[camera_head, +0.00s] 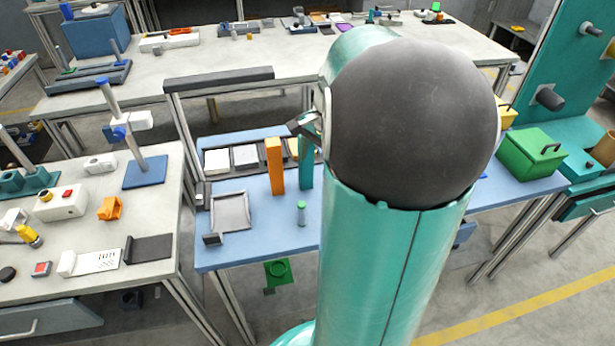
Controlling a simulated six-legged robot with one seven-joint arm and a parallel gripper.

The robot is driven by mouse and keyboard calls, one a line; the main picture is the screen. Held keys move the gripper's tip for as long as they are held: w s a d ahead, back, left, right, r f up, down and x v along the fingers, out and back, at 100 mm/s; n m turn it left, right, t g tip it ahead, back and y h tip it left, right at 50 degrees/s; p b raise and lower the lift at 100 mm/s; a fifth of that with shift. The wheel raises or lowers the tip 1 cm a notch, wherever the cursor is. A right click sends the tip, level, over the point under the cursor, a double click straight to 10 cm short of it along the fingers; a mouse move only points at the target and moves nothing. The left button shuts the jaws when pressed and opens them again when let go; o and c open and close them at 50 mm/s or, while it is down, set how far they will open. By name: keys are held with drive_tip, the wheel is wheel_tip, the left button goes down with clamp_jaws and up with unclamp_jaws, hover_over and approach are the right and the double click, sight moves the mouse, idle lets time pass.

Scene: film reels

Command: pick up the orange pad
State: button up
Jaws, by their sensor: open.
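An upright orange slab (274,166), the likeliest orange pad, stands on the blue table (228,258), left of my arm. A teal upright post (306,165) stands just to its right. A smaller orange piece (110,208) with an opening lies on the left grey table. My gripper (302,126) shows only in part beside my arm's large dark joint, above and to the right of the orange slab in the picture. It appears apart from the slab and open, with nothing seen in it. My arm hides much of the gripper and the table's middle.
A grey tray (246,211) and a small green-capped vial (301,213) are near the slab. A row of white-topped pads (246,155) lies behind it. A green box (531,155) is at right. A blue-based stand (145,172) rises on the left table (165,222).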

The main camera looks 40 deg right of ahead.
drive_tip(key=s+d+f+m+t+y, duration=0.1)
drive_tip(key=s+d+f+m, duration=0.25)
drive_tip(key=d, duration=0.25)
drive_tip(key=s+d+f+m+y, duration=0.1)
drive_tip(key=s+d+f+m, duration=0.25)
drive_tip(key=d, duration=0.35)
drive_tip(key=x, duration=0.8)
drive_tip(key=shift+w+a+f, duration=0.15)
drive_tip(key=shift+w+f, duration=0.05)
drive_tip(key=shift+w, duration=0.1)
drive_tip(key=shift+x, duration=2.7)
drive_tip(key=shift+s+a, duration=0.1)
drive_tip(key=shift+a, duration=0.1)
drive_tip(key=c, duration=1.1)
drive_tip(key=shift+o, duration=0.2)
drive_tip(key=shift+r, duration=0.1)
